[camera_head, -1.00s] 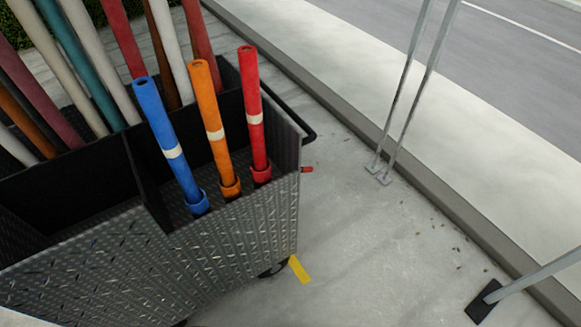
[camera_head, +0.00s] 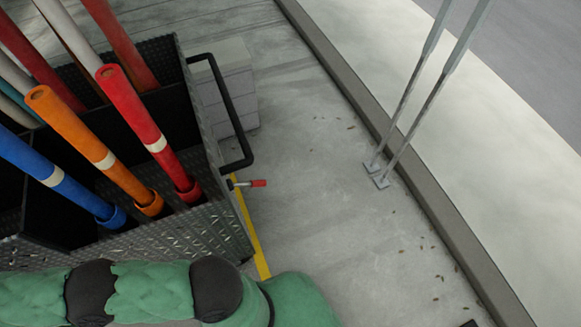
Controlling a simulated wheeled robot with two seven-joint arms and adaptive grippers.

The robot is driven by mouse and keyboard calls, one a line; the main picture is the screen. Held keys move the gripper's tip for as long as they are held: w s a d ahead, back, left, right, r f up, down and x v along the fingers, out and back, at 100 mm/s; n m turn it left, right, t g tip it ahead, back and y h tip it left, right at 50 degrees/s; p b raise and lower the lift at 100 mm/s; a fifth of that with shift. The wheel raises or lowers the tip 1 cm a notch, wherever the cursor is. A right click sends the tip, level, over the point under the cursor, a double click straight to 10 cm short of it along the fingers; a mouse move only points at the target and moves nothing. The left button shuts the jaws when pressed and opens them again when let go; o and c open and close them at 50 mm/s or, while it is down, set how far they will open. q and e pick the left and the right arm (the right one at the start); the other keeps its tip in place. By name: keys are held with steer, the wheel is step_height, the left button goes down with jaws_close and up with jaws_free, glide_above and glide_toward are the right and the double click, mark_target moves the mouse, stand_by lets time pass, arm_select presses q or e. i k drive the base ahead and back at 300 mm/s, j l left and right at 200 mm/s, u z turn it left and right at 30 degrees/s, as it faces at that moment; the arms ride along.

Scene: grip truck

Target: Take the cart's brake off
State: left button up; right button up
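The cart (camera_head: 222,216) is a dark metal box with a diamond-plate side, standing at the left in the head view. A black push handle (camera_head: 235,115) sticks out from its right end. A small lever with a red grip (camera_head: 258,183) projects from that same end, below the handle; it looks like the brake lever. One green and black arm of mine crosses the bottom of the view, in front of the cart. Its gripper is outside the frame. I see neither gripper, and nothing touches the red lever. The cart's wheels are hidden.
Blue, orange and red tubes (camera_head: 137,108) stand in the cart. A yellow line (camera_head: 252,230) runs on the pavement beside it. A pale block (camera_head: 226,86) stands behind the handle. Grey posts (camera_head: 428,95) stand by the curb (camera_head: 352,85). The pavement between the cart and curb is clear.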

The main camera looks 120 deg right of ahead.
mark_target(257, 183)
steer(key=k+l+u, duration=0.1)
steer(key=k+u, duration=0.4)
steer(key=k, duration=0.2)
steer(key=k+j+u, duration=0.2)
steer(key=k+u, duration=0.25)
steer(key=k, duration=0.25)
steer(key=k+z, duration=0.25)
steer(key=z, duration=0.2)
steer(key=k+l+z, duration=0.15)
steer(key=z, duration=0.35)
steer(key=k+l+z, duration=0.25)
steer(key=z, duration=0.65)
